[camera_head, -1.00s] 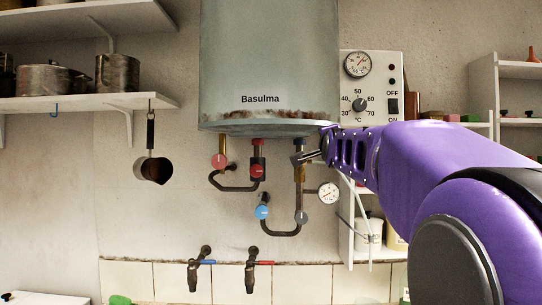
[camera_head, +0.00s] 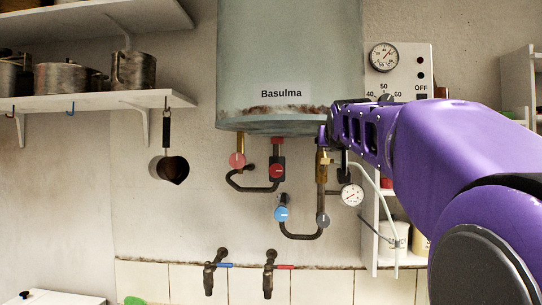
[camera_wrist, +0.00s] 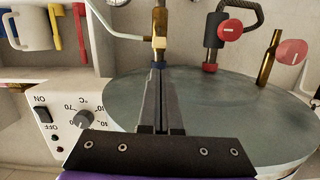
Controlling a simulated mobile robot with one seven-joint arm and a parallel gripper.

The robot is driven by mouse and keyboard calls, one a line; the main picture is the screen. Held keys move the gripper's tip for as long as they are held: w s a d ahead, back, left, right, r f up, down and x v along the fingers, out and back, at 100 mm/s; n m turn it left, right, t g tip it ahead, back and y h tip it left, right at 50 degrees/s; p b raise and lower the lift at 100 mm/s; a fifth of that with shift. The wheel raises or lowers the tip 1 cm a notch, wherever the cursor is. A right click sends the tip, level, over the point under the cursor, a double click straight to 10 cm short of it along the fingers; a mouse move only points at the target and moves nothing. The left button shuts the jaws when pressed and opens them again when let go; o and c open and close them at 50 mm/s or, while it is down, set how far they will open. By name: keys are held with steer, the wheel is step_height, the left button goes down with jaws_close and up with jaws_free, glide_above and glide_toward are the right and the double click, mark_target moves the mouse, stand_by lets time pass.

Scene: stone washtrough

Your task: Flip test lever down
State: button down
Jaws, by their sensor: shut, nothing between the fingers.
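The brass valve (camera_head: 322,161) hangs under the boiler with a dark blue piece (camera_head: 322,136) at its top. In the wrist view, which is turned upside down, the brass valve (camera_wrist: 160,24) and the blue piece (camera_wrist: 158,65) are straight ahead of my fingertips. I cannot tell for certain which part is the test lever or how it is set. My gripper (camera_wrist: 158,78) is shut and empty, its fingertips close to the blue piece; contact is unclear. In the head view my gripper (camera_head: 343,166) is mostly hidden by my purple arm, just right of the valve.
The boiler (camera_head: 288,60) is directly above. Red-knobbed pipes (camera_head: 277,170), a blue knob (camera_head: 281,214) and a gauge (camera_head: 351,195) surround the valve. The control box (camera_head: 399,60) is at right, partly behind my arm.

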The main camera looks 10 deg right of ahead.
mark_target(325, 160)
steer(key=shift+n, duration=0.4)
steer(key=p+x, duration=0.5)
steer(key=x, duration=0.5)
steer(key=shift+f, duration=0.1)
